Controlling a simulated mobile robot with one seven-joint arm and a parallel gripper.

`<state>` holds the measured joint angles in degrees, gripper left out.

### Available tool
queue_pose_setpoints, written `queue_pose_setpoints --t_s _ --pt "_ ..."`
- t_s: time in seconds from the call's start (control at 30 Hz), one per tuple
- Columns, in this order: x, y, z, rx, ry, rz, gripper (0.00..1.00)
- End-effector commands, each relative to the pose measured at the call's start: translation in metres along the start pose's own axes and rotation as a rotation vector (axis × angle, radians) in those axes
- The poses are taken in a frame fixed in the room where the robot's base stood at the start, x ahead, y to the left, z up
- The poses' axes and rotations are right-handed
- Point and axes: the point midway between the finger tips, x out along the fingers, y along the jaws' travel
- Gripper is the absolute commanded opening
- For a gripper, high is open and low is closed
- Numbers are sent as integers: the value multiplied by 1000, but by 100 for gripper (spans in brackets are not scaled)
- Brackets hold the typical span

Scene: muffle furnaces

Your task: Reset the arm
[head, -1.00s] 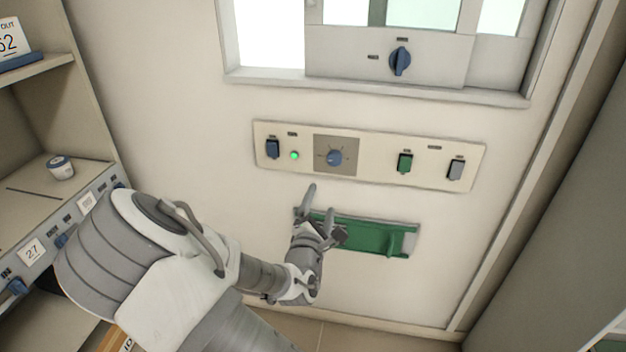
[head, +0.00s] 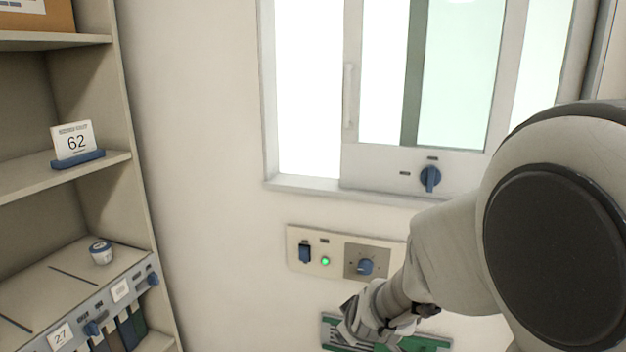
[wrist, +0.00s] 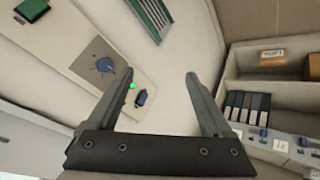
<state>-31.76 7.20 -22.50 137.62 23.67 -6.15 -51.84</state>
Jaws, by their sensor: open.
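My gripper (wrist: 160,82) is open in the wrist view, with nothing between its two fingers. In the head view my gripper (head: 352,322) is low in the picture, in front of the green tray (head: 428,343) on the wall. My arm spans the right side of the head view and hides the right part of the control panel (head: 297,268). The panel has a blue switch, a lit green lamp (head: 325,261) and a blue knob (head: 366,266). In the wrist view the lamp (wrist: 132,86) and knob (wrist: 105,65) show beside the left finger.
Above the panel is a window with a blue knob (head: 430,178) on its lower frame. At the left stands a shelf unit (head: 125,100) with a card reading 62 (head: 73,141) and a small jar (head: 101,252). The wall between shelf and window is bare.

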Motion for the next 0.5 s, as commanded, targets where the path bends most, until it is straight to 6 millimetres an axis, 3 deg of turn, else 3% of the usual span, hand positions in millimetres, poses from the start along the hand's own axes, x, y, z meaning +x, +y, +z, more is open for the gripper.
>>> queue_pose_setpoints --t_s 0.03,0.23,0.5 --pt "-20 5 -5 57 11 -30 84" --pt "-90 8 -8 242 3 -144 84" --pt "-186 13 13 434 -74 -182 84"
